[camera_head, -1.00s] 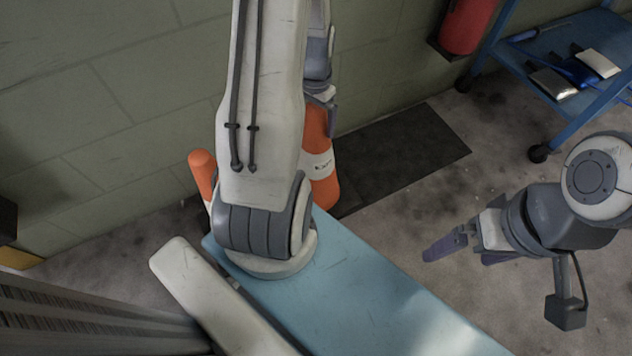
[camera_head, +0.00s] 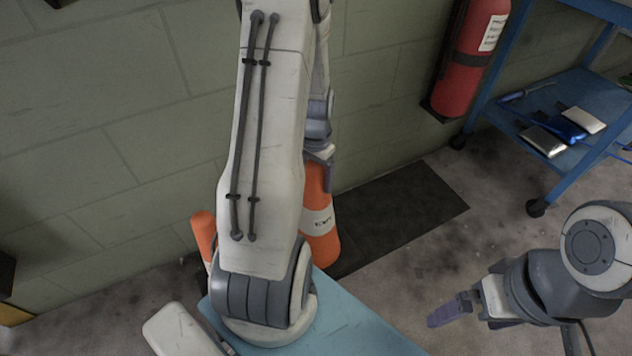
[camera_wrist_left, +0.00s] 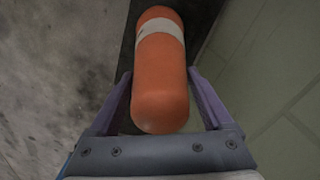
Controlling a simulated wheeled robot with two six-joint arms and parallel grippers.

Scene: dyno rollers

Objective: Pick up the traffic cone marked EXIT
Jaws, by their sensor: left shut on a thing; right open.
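An orange cone (camera_head: 318,190) with a white band stands behind my left arm in the head view. A second orange cone (camera_head: 204,232) is mostly hidden behind my left arm. My right gripper (camera_head: 468,316) is open and empty at the right.
A dark mat (camera_head: 405,215) lies on the floor by the green block wall (camera_head: 110,110). A red fire extinguisher (camera_head: 470,65) hangs on the wall. A blue cart (camera_head: 560,85) with tools stands at the upper right. Floor between mat and cart is clear.

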